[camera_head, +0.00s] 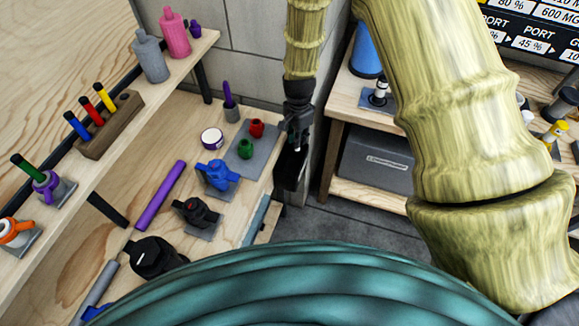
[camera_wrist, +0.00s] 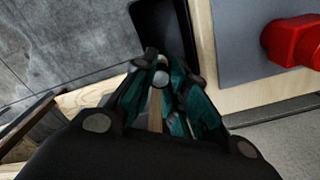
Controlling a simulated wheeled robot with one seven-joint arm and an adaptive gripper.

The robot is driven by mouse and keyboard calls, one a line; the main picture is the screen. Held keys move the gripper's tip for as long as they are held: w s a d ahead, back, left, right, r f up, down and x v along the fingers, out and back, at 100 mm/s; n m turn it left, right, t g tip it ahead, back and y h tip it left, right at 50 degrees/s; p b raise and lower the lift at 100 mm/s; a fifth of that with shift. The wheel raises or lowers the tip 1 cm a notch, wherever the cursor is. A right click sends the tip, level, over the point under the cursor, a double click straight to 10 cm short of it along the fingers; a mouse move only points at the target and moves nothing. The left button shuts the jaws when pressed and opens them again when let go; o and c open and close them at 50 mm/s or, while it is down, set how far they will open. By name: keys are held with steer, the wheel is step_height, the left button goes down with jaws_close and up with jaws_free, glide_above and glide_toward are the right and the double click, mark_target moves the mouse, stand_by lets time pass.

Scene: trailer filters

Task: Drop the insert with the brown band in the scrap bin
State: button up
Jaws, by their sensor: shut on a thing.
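My gripper (camera_head: 296,135) hangs fingers-down above the dark bin (camera_head: 290,170) at the right end of the workbench. In the wrist view my gripper (camera_wrist: 161,85) is shut, with its dark and teal fingers close together. The bin (camera_wrist: 158,20) shows just beyond the fingertips, its dark opening partly covered by them. The held insert is mostly hidden between the fingers, and I cannot make out its brown band. In the head view it is too small to tell apart from the gripper.
A tape-like roll (camera_head: 212,138), a blue fixture (camera_head: 217,175) and a purple bar (camera_head: 160,195) lie further left. Grey floor (camera_head: 340,220) is open to the right.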

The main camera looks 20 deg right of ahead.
steer(key=shift+s+f, duration=0.15)
steer(key=shift+f, duration=0.05)
steer(key=shift+f+b, duration=2.05)
steer(key=shift+f, duration=0.7)
steer(key=shift+r, duration=0.1)
steer(key=o, duration=0.9)
steer(key=shift+c, duration=0.2)
steer(key=shift+r, duration=0.1)
step_height(320, 180, up, 12)
steer(key=shift+f, duration=0.1)
